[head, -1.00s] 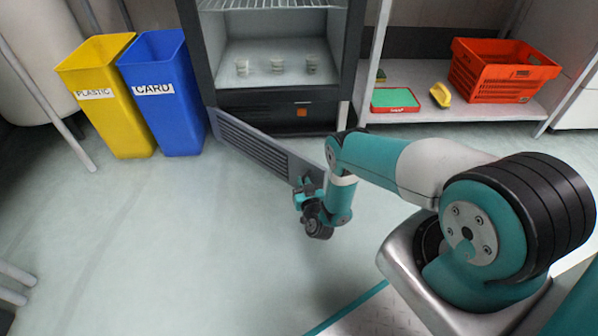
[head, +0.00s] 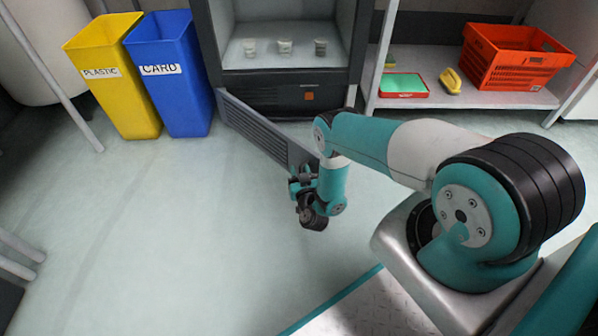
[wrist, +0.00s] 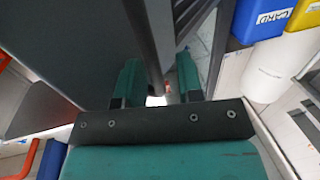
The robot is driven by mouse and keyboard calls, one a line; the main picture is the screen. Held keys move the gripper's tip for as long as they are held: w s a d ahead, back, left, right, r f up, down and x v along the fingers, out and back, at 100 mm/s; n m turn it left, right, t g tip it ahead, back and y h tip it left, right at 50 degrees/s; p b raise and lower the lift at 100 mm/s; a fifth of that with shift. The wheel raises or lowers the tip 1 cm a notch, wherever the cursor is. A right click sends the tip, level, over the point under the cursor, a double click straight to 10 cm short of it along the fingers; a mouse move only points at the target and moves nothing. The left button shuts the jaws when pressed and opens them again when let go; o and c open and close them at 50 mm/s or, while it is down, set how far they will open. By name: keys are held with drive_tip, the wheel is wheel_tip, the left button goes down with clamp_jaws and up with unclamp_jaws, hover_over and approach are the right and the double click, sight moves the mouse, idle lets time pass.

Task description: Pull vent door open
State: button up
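The vent door (head: 262,132) is a grey slatted panel below the dark cabinet. It stands swung out from the cabinet, with its left end at the cabinet and its free end towards me. My gripper (head: 303,186) is at that free end. In the wrist view, the door's edge (wrist: 151,45) runs between the two teal fingers of my gripper (wrist: 160,80). The fingers are apart, with a gap beside the edge, which lies nearer the left finger. Whether that finger touches it is not clear.
The cabinet (head: 207,60) holds several small cups. A yellow bin (head: 125,95) and a blue bin (head: 180,95) stand left of the door. A low shelf (head: 420,98) at right carries a red crate (head: 510,65). The floor left of my gripper is clear.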

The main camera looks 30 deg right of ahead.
drive_tip(key=shift+r, duration=0.1)
drive_tip(key=p+v, duration=1.2)
drive_tip(key=v, duration=0.5)
drive_tip(key=shift+s, duration=0.2)
